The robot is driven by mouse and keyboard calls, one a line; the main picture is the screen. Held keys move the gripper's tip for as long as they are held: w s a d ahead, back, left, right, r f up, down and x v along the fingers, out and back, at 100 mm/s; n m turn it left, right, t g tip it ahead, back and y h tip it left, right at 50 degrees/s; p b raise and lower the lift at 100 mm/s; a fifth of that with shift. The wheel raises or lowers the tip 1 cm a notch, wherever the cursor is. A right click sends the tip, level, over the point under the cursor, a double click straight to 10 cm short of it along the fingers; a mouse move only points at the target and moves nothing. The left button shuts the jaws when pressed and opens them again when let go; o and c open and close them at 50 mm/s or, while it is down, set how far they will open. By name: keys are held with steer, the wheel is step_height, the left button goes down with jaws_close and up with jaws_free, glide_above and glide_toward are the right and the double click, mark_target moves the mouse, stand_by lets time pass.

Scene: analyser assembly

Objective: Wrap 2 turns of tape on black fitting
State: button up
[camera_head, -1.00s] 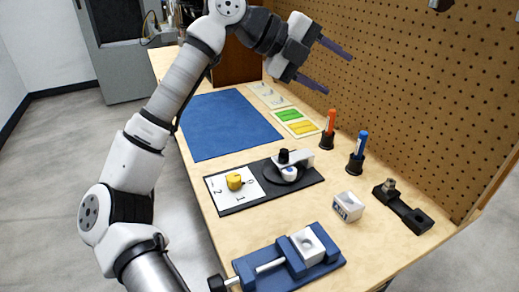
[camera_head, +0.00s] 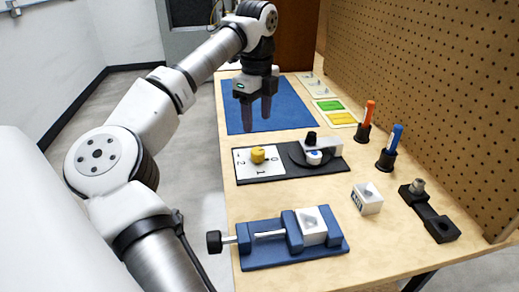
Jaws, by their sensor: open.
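A black base (camera_head: 285,176) bears a white card (camera_head: 251,170) marked 0, 1 and 2, with a yellow knob (camera_head: 258,154) on it. On its right half is a dark round disc with a white block (camera_head: 326,145) and a white-and-blue round piece (camera_head: 314,157), which may be the tape. A small black cylindrical piece (camera_head: 311,137), likely the black fitting, stands upright there; its lower part is hidden. My gripper (camera_head: 258,118) is open and empty, fingers pointing down, over the blue mat's front part, behind the yellow knob in the picture.
A blue vise (camera_head: 292,250) holds a white block in front. A white cube (camera_head: 367,198) and a black bracket (camera_head: 430,213) with a metal fitting (camera_head: 417,187) are at right. Orange (camera_head: 368,115) and blue (camera_head: 394,138) markers stand upright by the pegboard (camera_head: 440,90). The blue mat (camera_head: 295,105) looks otherwise bare.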

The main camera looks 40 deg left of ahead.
mark_target(258, 150)
step_height(258, 150, down, 10)
steer(key=shift+d+r+b, duration=0.1)
steer(key=shift+r+b, duration=0.05)
steer(key=shift+b, duration=0.15)
steer(key=shift+c, duration=0.4)
steer(key=c, duration=0.9)
steer(key=shift+r+m, duration=0.1)
steer(key=shift+m, duration=0.3)
